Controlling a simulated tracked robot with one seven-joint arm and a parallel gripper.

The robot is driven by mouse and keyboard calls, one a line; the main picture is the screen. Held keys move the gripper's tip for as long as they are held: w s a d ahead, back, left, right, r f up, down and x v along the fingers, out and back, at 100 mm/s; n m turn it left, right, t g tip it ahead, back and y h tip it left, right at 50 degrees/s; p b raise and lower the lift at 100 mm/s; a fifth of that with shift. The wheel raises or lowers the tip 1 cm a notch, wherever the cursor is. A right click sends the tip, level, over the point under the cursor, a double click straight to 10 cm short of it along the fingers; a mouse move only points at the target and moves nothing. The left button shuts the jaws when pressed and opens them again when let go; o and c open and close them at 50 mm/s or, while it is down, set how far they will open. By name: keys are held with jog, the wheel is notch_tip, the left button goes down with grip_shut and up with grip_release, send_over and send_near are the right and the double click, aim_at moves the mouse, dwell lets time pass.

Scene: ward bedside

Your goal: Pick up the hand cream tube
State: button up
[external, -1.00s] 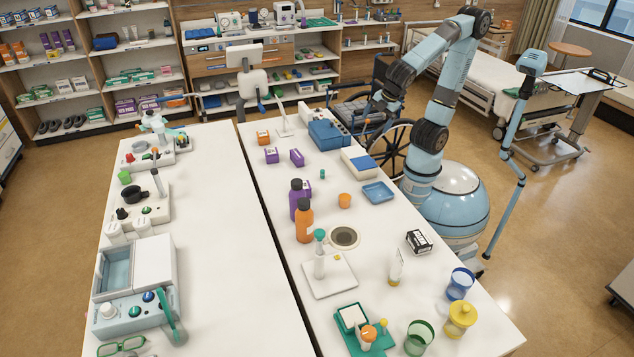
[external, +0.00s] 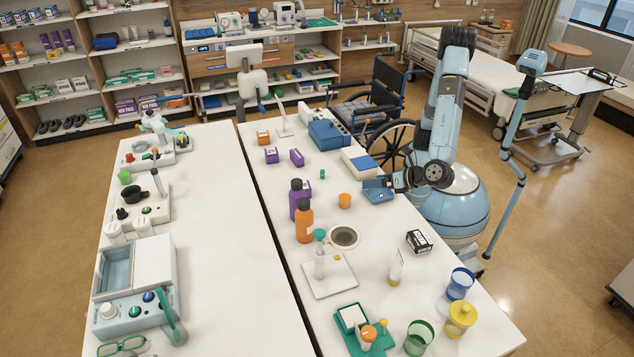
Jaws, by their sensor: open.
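A small white tube (external: 396,268), which looks like the hand cream tube, stands upright on the right table (external: 395,320), near its right edge. A black-and-white box (external: 419,242) is just behind it. My gripper (external: 378,183) is low at the table's right edge, at the blue tray (external: 377,195), well behind the tube and apart from it. It is open, with nothing seen in it. Its fingers are small and partly merge with the tray, so their exact height is unclear.

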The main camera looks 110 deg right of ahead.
jog(key=s+a+f+n+t+y, duration=0.1)
jog(key=a+f+n+t, duration=0.2)
jog(key=a, duration=0.4)
jog(key=s+a+f+n+t, duration=0.2)
jog(key=a+f+n, duration=0.1)
jog(key=a, duration=0.5)
jog(key=n+t+y, duration=0.4)
jog(key=n, duration=0.2)
send_near(397, 269)
jog(key=s+d+r, duration=0.2)
jog(key=s+r, duration=0.1)
jog(key=r, duration=0.1)
jog(key=a+x, duration=0.1)
jog(key=x, duration=1.2)
jog(key=shift+w, duration=0.35)
jog(key=shift+r, duration=0.2)
jog(key=c, duration=1.4)
